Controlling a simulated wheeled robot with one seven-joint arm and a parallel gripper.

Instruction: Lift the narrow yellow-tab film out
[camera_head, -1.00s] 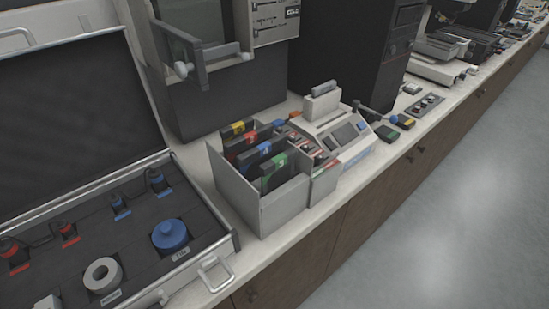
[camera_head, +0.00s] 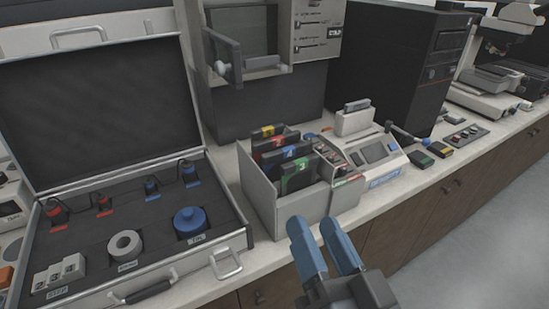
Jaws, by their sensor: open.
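The yellow-tab film (camera_head: 268,133) is a dark upright sheet at the back of a light grey open-topped holder (camera_head: 262,195). Most of its face is hidden by the films in front of it, so I cannot tell its width. A blue-tab film (camera_head: 273,157), a green-tab film (camera_head: 297,166) and at least one red tab (camera_head: 266,145) stand in the same holder. My gripper (camera_head: 312,225) has two blue fingers, apart and empty. In the picture it is just below the holder's front right corner, not touching the films.
An open case (camera_head: 85,240) with a blue round part (camera_head: 190,220) and a white ring (camera_head: 125,245) lies left of the holder. A grey device (camera_head: 372,153) stands close on the right. A dark press-like machine (camera_head: 268,100) stands behind. The counter's front edge runs below.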

